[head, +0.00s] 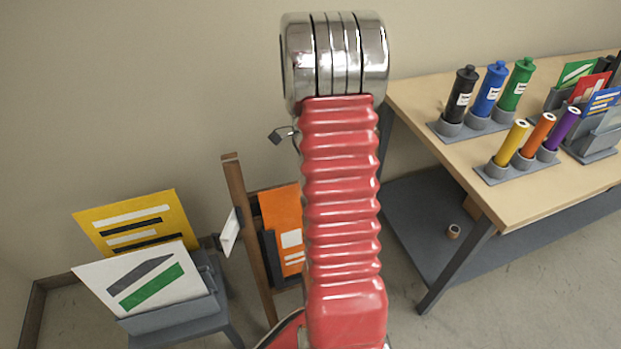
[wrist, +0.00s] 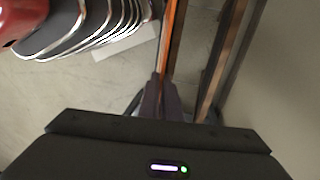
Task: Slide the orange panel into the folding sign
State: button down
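The orange panel (head: 284,222), with white markings, stands upright at the wooden folding sign (head: 246,235) in the head view. My red arm hides its right part. A dark grey piece (head: 268,252) overlaps its lower left edge. In the wrist view the panel shows edge-on as a thin orange strip (wrist: 171,40). My gripper (wrist: 164,98) is shut on it, with the dark fingers close on either side of the strip. The sign's wooden rails (wrist: 228,62) run just right of the panel there. My gripper is hidden in the head view. I cannot tell how far the panel is in the sign.
A grey stand (head: 180,318) with a yellow panel (head: 135,222) and a white panel (head: 145,282) is left of the sign. A workbench (head: 545,190) with bottles, rolls and card holders stands at right. A tape roll (head: 453,231) lies on its lower shelf.

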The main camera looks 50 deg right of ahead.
jog(key=shift+s+a+f, duration=0.1)
jog(key=shift+s+f, duration=0.1)
jog(key=shift+f, duration=0.85)
jog(key=shift+s+a+f, duration=0.1)
jog(key=shift+s+f, duration=0.05)
jog(key=shift+f, duration=0.9)
jog(key=c, duration=1.9)
grip_release()
notch_tip(320, 180, up, 14)
jog(key=w+d, duration=0.1)
jog(key=w, duration=0.1)
jog(key=shift+f, duration=0.25)
jog(key=shift+d, duration=0.1)
